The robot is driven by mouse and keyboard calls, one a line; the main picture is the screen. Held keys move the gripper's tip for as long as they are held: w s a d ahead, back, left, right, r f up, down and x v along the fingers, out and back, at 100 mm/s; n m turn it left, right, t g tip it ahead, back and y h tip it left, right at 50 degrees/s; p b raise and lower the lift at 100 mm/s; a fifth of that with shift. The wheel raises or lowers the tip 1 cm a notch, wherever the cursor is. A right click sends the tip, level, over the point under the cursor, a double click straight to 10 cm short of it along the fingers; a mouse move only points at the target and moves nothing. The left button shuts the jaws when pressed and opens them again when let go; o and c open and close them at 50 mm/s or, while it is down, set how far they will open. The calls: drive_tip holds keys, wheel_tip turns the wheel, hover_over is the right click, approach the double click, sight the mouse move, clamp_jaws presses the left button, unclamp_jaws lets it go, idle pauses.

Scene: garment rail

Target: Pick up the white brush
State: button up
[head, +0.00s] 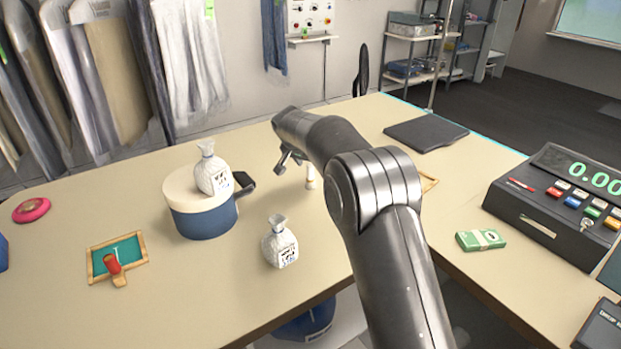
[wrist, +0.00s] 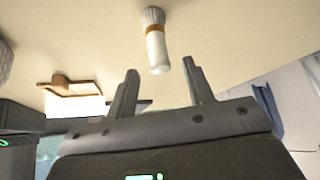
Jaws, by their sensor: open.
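The white brush (wrist: 156,48) has a pale cylindrical handle, a tan band and a grey, ribbed head. In the wrist view it is at the top middle, its handle end pointing at the gap between my fingers. In the head view the brush (head: 310,178) shows as a small pale upright shape on the table, just right of my fingers and partly hidden by my arm. My gripper (wrist: 160,68) is open and empty, one finger on each side of the handle end in the picture. I cannot tell whether they touch. In the head view my gripper (head: 288,161) is partly turned away.
A white bottle (head: 280,243) stands nearer the front; another (head: 213,172) stands on a blue round box (head: 205,218). A teal framed board (head: 103,262) lies left. Banknotes (head: 481,240), a cash register (head: 548,215) and a black folder (head: 426,134) are right. Garments hang behind.

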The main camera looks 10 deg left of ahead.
sight(312, 170)
drive_tip(key=x, duration=0.5)
drive_tip(key=shift+w+f, duration=0.1)
drive_tip(key=shift+f, duration=0.1)
drive_tip(key=shift+c, duration=0.6)
clamp_jaws()
